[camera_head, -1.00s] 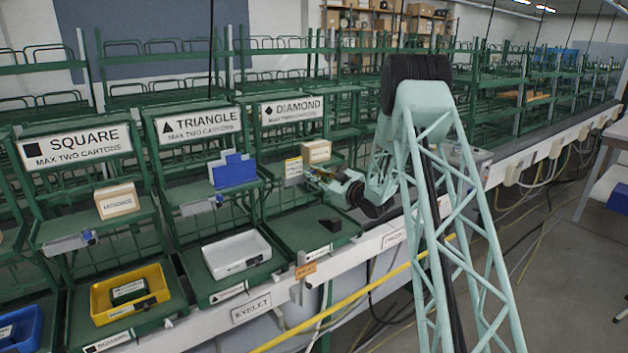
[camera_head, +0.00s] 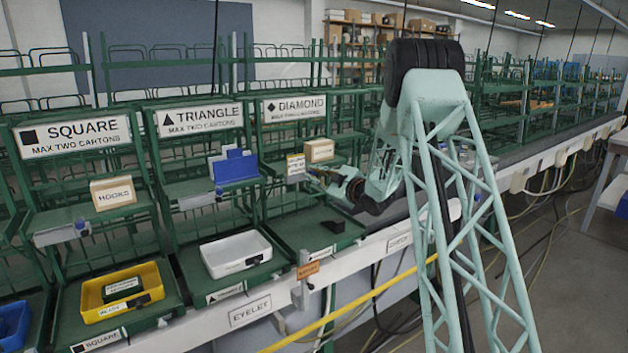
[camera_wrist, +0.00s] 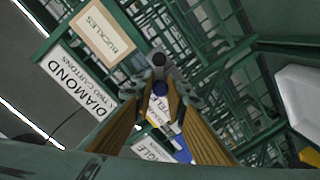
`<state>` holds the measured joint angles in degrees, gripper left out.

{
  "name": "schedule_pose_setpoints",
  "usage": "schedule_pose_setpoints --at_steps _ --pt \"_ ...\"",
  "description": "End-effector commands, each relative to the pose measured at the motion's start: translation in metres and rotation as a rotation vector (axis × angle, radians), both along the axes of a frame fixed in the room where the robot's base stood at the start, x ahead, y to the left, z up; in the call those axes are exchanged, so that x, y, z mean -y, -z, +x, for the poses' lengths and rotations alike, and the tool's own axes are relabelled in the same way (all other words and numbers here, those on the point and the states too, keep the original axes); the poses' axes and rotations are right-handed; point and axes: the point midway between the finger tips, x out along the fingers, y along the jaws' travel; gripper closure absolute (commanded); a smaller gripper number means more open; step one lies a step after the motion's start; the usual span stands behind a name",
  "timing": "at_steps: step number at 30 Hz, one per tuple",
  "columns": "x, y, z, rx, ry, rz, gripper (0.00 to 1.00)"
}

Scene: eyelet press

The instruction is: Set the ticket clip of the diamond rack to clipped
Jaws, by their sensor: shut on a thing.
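The diamond rack has a white sign (camera_head: 294,108) with a black diamond; the sign (camera_wrist: 77,85) also shows in the wrist view. My gripper (camera_head: 314,176) is at the front edge of that rack's upper shelf, beside a yellow-and-white ticket (camera_head: 295,166). The ticket (camera_wrist: 160,108) shows partly between the fingers. The fingers hide much of the clip, so its setting cannot be told.
A carton (camera_head: 319,150) sits on the diamond shelf just above my gripper; its label reads BUCKLES in the wrist view (camera_wrist: 100,32). A small black block (camera_head: 333,225) lies on the lower shelf. The triangle rack holds a blue item (camera_head: 236,168) and a white tray (camera_head: 208,266).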

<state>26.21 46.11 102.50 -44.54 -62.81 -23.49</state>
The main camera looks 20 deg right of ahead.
Motion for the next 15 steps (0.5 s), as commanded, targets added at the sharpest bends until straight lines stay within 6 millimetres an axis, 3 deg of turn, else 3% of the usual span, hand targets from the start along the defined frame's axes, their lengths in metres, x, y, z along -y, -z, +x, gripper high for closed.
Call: schedule_pose_setpoints --at_steps 1,15 --pt "-0.0024 0.0093 -0.0012 -0.005 -0.002 -0.016 0.98" --pt "-0.0035 0.0104 -0.0016 0.011 -0.002 -0.113 0.98"
